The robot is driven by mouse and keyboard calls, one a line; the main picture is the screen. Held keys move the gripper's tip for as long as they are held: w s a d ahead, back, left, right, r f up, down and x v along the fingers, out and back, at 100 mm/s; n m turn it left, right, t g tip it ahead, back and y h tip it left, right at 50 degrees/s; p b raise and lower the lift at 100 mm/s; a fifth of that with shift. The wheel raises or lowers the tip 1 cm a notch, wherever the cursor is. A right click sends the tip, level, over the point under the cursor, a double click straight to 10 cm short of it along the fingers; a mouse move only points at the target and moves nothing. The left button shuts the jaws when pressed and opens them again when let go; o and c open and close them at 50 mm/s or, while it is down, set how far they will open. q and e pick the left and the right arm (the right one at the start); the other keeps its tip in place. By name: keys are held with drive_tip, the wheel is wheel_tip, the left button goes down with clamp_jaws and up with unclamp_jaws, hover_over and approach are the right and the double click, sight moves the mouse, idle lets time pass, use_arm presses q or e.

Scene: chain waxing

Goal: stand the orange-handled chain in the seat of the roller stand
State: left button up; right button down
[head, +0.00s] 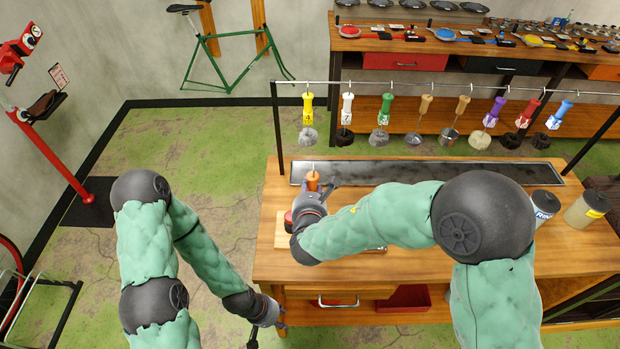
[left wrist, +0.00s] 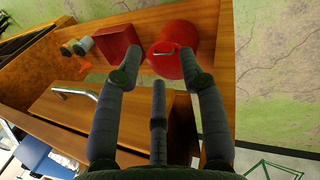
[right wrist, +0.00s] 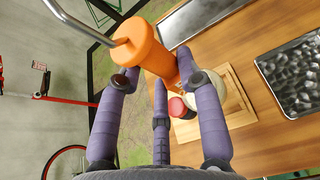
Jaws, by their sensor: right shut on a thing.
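The orange-handled chain's orange handle (right wrist: 150,50) is between the fingers of my right gripper (right wrist: 158,72), with a metal rod at its end. The same handle (head: 313,182) shows in the head view above the bench's left end. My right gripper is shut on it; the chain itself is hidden. A wooden board (right wrist: 243,98) with a red round part (right wrist: 178,107) and a pale round part lies behind the handle, perhaps the roller stand. Its seat is not clear to see. My left gripper (head: 272,318) hangs beside the bench front; in the left wrist view (left wrist: 162,60) it is open and empty.
A rail (head: 440,87) carries several coloured-handled chains above a long dark tray (head: 430,173). Two bottles (head: 545,205) stand at the bench's right. A red bucket (left wrist: 172,62) is beyond my left fingers.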

drive_tip(key=shift+w+f, duration=0.1)
drive_tip(key=shift+w, duration=0.1)
drive_tip(key=shift+s+f+b, duration=0.25)
drive_tip(key=shift+f+b, duration=0.15)
drive_tip(key=shift+f, duration=0.05)
drive_tip(key=shift+w+f+b, duration=0.1)
drive_tip(key=shift+f+b, duration=0.3)
drive_tip(key=shift+f, duration=0.35)
drive_tip(key=shift+f+b, duration=0.7)
drive_tip(key=shift+f, duration=0.5)
drive_tip(key=shift+r, duration=0.1)
drive_tip(key=shift+b, duration=0.35)
